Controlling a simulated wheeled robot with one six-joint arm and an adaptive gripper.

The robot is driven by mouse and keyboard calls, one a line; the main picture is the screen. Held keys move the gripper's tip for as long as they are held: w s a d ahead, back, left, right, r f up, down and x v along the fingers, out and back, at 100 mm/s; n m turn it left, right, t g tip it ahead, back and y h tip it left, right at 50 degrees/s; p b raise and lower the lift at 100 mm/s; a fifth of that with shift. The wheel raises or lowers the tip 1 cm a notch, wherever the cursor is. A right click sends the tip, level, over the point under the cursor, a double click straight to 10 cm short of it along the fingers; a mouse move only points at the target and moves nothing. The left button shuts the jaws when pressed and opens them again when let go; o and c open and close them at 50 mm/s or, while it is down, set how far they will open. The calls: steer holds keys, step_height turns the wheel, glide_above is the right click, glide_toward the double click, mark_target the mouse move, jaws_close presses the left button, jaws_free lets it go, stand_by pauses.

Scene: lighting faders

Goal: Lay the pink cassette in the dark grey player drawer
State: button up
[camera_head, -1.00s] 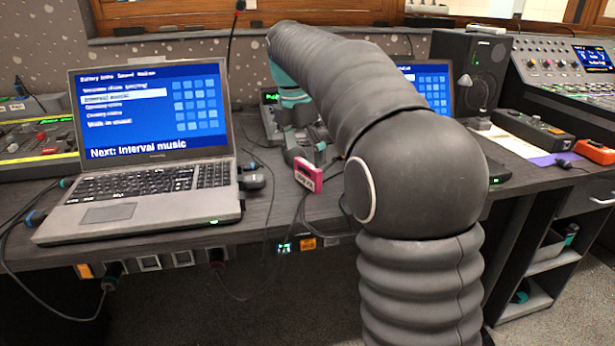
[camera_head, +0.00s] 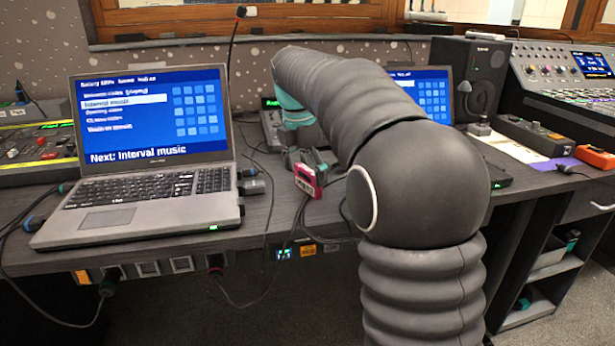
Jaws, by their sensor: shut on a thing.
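The pink cassette (camera_head: 309,181) is in my gripper (camera_head: 310,168), which is shut on it just above the desk, left of my arm's large joint. The cassette is tilted, with a broad face partly toward the camera. The fingers partly cover its upper part. I cannot make out the dark grey player drawer for certain; my arm hides part of the desk. A dark flat unit (camera_head: 497,176) shows to the right of my arm, but I cannot tell if it is the player.
An open laptop (camera_head: 150,190) stands on the desk at left. A small device with a green display (camera_head: 270,103) is behind my gripper. Cables lie on the desk near the cassette. A second laptop screen (camera_head: 428,92) and a speaker (camera_head: 470,75) stand behind my arm.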

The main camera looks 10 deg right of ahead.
mark_target(307, 169)
steer(key=shift+r, duration=0.1)
step_height(307, 169, up, 4)
steer(key=shift+w+r+p, duration=0.1)
steer(key=shift+p, duration=0.4)
steer(key=d+r, duration=0.6)
steer(key=d, duration=0.5)
steer(key=shift+w+d+r, duration=0.3)
steer(key=shift+w+d, duration=0.05)
steer(key=shift+w, duration=0.1)
steer(key=shift+s+a, duration=0.1)
